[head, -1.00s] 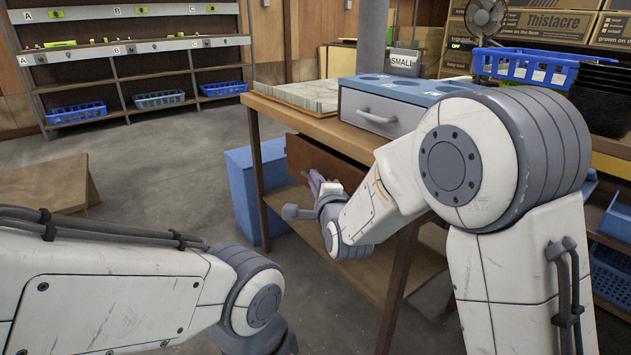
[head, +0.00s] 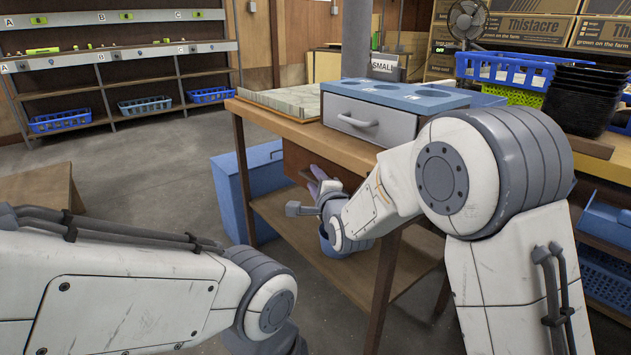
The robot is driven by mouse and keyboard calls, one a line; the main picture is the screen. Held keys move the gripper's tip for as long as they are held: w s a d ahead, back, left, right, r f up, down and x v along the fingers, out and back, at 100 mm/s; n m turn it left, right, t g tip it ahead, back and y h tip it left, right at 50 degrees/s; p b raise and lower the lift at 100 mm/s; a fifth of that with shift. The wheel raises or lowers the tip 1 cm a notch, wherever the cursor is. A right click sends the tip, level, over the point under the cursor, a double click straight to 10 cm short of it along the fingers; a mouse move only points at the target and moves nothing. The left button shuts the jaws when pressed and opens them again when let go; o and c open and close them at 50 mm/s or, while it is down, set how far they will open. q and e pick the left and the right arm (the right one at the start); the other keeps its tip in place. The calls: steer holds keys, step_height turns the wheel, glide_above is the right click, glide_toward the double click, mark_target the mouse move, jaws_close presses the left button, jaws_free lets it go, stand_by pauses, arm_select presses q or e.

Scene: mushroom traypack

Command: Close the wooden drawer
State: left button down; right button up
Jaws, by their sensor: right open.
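The wooden drawer (head: 293,163) is under the wooden table (head: 262,115) on its left front side. Its brown front sits close under the tabletop, with no open inside showing. I cannot tell whether a small gap is left. My right gripper (head: 316,182) is open, at the drawer's front and low on its right part, with its purplish fingers toward the wood. Whether it touches is unclear. My right arm hides the drawer's right end. My left arm crosses the lower left, and its gripper is out of view.
A blue bin (head: 231,190) is by the left table leg. A lower shelf (head: 300,228) lies under the drawer. Open floor (head: 140,170) is at the left.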

steer(key=shift+s+d+r, duration=0.1)
steer(key=shift+s+d, duration=0.05)
steer(key=shift+s, duration=0.35)
steer(key=p+v, duration=0.3)
steer(key=v, duration=0.6)
steer(key=shift+s, duration=0.2)
steer(key=shift+d, duration=0.1)
